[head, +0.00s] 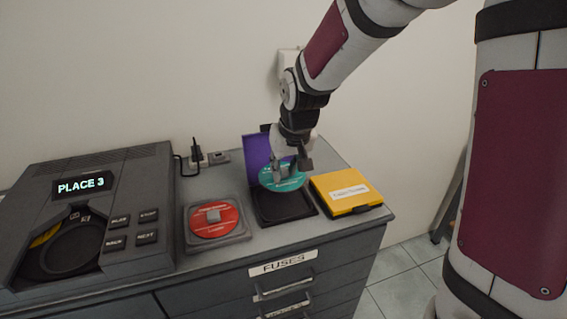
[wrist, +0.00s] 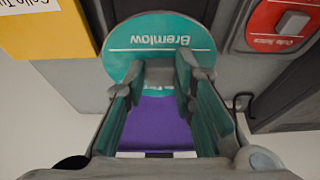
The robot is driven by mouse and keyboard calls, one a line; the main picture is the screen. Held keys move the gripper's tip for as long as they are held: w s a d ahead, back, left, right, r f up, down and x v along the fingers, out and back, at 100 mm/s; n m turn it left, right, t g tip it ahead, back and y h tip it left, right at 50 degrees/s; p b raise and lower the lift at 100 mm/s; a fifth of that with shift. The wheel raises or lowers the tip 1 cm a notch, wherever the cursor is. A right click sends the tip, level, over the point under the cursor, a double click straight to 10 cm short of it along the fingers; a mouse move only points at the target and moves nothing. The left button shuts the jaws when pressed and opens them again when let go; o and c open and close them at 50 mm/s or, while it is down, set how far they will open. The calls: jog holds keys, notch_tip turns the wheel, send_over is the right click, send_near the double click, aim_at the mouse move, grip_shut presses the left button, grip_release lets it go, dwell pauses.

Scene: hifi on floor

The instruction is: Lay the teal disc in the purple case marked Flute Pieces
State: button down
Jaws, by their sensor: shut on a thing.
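The teal disc (head: 290,181) is held in my gripper (head: 290,168) above the open purple case (head: 258,152). In the wrist view my fingers (wrist: 158,78) are shut on a grey raised part at the disc's middle, and the teal disc (wrist: 150,32) reads "Bremlow" upside down. The case's purple lid stands up at the back and its black tray (head: 284,208) lies open on the cabinet top. In the wrist view the purple lid (wrist: 158,125) shows between my fingers. The case's label cannot be read. The disc appears above the tray, and the gap is hard to judge.
A closed yellow case (head: 345,188) lies just right of the open case. A red disc (head: 214,220) sits in a grey tray to its left. A player (head: 85,215) reading "PLACE 3" stands further left. The cabinet's front edge is close to the cases.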

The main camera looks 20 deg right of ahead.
jog(key=shift+f+b, duration=1.95)
jog(key=shift+f, duration=1.4)
jog(key=shift+f, duration=0.6)
jog(key=c, duration=1.2)
grip_release()
jog(key=shift+c, duration=0.2)
jog(key=shift+r, duration=0.1)
jog(key=v, duration=1.1)
jog(key=shift+r, duration=0.4)
jog(key=shift+s, duration=0.15)
notch_tip(320, 180, up, 7)
jog(key=p, duration=0.4)
